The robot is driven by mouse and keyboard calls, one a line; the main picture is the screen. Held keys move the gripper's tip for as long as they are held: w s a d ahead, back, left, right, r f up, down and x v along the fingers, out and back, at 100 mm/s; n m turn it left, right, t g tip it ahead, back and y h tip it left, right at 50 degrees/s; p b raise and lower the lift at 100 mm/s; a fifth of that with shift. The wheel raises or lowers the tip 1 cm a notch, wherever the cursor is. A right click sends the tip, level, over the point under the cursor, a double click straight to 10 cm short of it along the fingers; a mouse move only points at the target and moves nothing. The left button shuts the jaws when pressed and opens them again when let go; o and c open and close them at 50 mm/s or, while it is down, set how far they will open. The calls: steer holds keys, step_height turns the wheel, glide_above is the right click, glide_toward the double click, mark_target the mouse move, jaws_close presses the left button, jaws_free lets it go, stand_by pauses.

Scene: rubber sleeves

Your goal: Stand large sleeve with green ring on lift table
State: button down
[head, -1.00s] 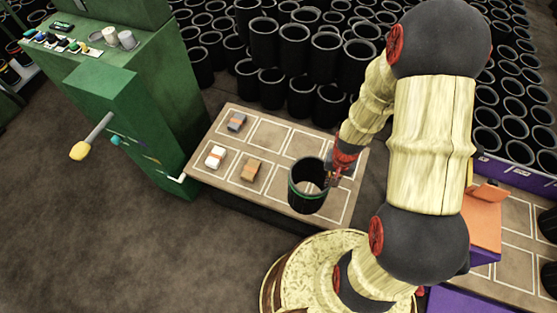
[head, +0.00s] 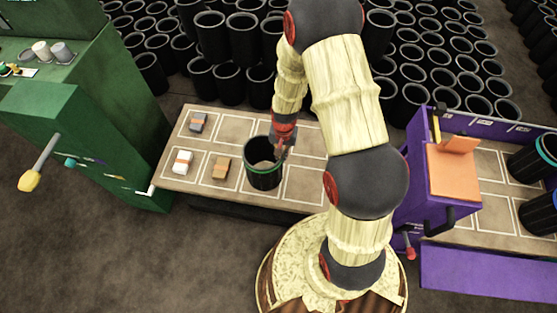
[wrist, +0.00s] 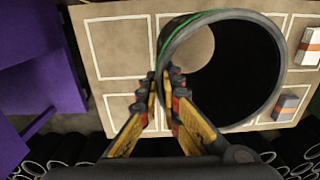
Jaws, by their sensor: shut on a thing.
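The large black sleeve with a green ring (head: 263,176) is upright over the front row of the lift table (head: 176,183), whose tan top has white-outlined cells. In the head view it is right of the orange-brown block. My gripper (head: 281,150) is shut on the sleeve's wall at its rim. In the wrist view, my gripper's fingers (wrist: 165,82) pinch the rim beside the green line, and the sleeve (wrist: 245,70) shows its dark inside, with tan tabletop through its open bottom. Whether its base touches the table I cannot tell.
A grey block (head: 198,122), a white block (head: 182,162) and an orange-brown block (head: 221,168) lie on the table's left cells. A green machine (head: 130,150) stands left. A purple frame (head: 415,185) and more ringed sleeves (head: 540,213) are right. Many black sleeves crowd behind.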

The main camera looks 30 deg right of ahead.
steer(key=shift+w+a+f+b, duration=0.1)
steer(key=shift+w+f+b, duration=0.25)
steer(key=shift+f, duration=0.45)
steer(key=shift+w+a+f+b, duration=0.1)
steer(key=shift+w+f+b, duration=0.3)
steer(key=shift+f, duration=0.45)
steer(key=shift+w+a+f+b, duration=0.1)
steer(key=shift+w+f+b, duration=0.1)
steer(key=shift+f+b, duration=0.45)
steer(key=shift+f, duration=0.3)
steer(key=c, duration=2)
jaws_free()
steer(key=shift+s, duration=0.1)
